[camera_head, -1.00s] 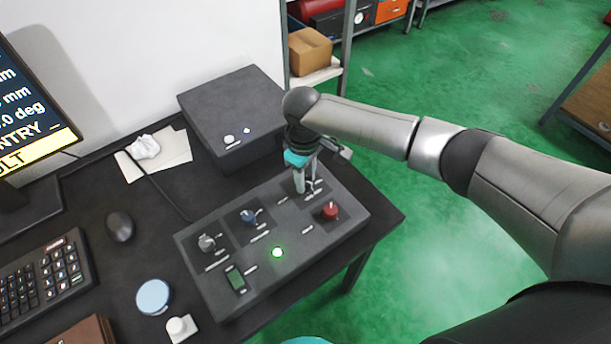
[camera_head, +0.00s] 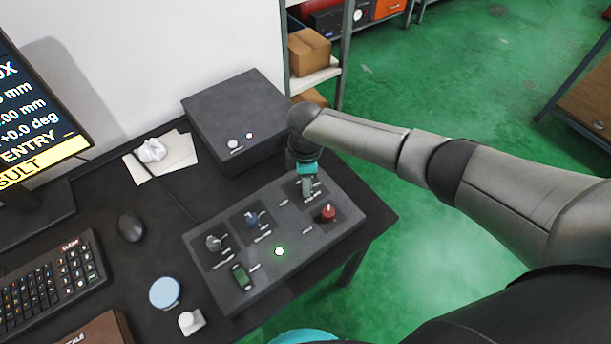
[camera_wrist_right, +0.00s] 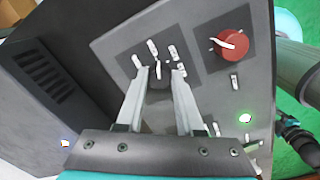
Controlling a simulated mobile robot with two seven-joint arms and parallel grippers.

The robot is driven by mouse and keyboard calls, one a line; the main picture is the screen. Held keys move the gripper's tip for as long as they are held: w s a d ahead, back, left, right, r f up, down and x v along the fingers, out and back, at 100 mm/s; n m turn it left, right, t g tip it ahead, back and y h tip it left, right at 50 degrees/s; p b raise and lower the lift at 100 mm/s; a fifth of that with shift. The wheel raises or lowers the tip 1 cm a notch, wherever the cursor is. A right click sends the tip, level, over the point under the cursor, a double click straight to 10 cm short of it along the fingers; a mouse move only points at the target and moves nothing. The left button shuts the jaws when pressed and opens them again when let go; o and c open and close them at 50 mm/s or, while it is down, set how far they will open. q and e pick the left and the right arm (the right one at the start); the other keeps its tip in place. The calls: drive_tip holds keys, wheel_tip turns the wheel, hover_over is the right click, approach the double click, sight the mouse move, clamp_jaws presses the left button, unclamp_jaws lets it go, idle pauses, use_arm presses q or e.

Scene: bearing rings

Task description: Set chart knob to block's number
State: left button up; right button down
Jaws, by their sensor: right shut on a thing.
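The grey control panel (camera_head: 229,285) lies on the dark desk. It carries a grey knob (camera_head: 213,243) at left, a blue knob (camera_head: 252,218) in the middle and a red knob (camera_head: 327,212) at right. My right gripper (camera_head: 307,192) reaches down onto the panel's far right plate and hides most of the knob there. In the right wrist view its fingers (camera_wrist_right: 160,72) are shut on that small dark knob (camera_wrist_right: 159,84), with white labels around it. The red knob (camera_wrist_right: 231,45) shows beside it there. No numbered block can be made out.
A dark box (camera_head: 232,115) stands behind the panel. A screen (camera_head: 40,110), keyboard (camera_head: 52,278), mouse (camera_head: 131,227), blue round lid (camera_head: 164,292) and white knob-like piece (camera_head: 190,321) are to the left. A green button (camera_head: 279,252) glows on the panel.

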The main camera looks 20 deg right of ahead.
drive_tip(key=n, duration=0.3)
drive_tip(key=shift+p, duration=0.3)
drive_tip(key=n, duration=0.2)
drive_tip(key=shift+n, duration=0.4)
drive_tip(key=n, duration=0.6)
drive_tip(key=c, duration=0.5)
unclamp_jaws()
drive_tip(key=shift+c, duration=0.2)
drive_tip(key=shift+r, duration=0.1)
wheel_tip(320, 180, up, 15)
drive_tip(key=p, duration=0.3)
drive_tip(key=shift+s+d, duration=0.15)
drive_tip(key=shift+d, duration=0.1)
